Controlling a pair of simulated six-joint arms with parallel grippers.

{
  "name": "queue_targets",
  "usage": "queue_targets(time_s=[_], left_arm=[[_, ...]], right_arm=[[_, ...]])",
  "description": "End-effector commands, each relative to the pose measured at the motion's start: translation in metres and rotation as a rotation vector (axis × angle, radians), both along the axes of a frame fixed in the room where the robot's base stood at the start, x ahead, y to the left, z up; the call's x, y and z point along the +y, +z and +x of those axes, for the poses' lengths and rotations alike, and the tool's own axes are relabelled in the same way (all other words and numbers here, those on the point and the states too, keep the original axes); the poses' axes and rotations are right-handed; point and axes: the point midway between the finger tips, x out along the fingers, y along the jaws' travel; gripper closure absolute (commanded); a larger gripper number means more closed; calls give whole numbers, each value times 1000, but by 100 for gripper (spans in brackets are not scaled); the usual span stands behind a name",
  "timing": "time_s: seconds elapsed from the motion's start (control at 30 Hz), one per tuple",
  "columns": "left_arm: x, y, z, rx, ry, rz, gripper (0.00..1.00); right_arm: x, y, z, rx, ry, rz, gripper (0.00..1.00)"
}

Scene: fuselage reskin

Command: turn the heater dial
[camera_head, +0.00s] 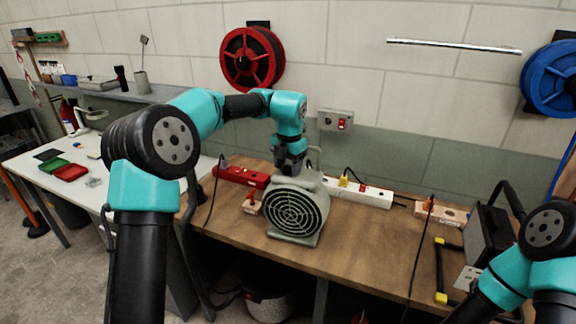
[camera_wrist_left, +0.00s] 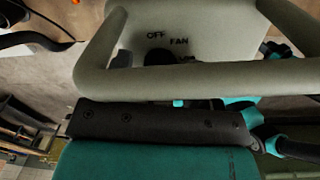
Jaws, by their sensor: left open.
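The heater (camera_head: 296,212) is a grey-green fan unit with a round dark grille, standing on the wooden bench. My left gripper (camera_head: 290,168) is open, pointing down at the top of the heater; whether it touches is not clear. In the left wrist view, the heater's handle (camera_wrist_left: 180,82) crosses in front of the gripper's black body. Beyond it is a panel lettered OFF and FAN, with a third label partly covered. A dark shape beside the lettering looks like the dial (camera_wrist_left: 124,59), mostly hidden by the handle. My right gripper is out of view.
A red power strip (camera_head: 240,176) lies left of the heater and a white one (camera_head: 358,191) lies right behind it. A wall socket box (camera_head: 336,120) is behind. A dark machine (camera_head: 488,236) stands at the bench's right. The bench front right of the heater (camera_head: 370,250) is clear.

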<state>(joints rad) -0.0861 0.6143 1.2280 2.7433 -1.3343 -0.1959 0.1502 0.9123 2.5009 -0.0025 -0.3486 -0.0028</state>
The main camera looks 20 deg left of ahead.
Motion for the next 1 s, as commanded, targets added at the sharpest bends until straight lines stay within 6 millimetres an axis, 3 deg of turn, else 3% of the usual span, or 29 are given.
queue_targets(time_s=[0.13,0.63,1.0], left_arm=[[0,0,0,0,0,0,44],[0,0,0,0,0,0,92],[0,0,0,1,47,0,93]], right_arm=[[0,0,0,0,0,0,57],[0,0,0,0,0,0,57],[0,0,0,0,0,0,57]])
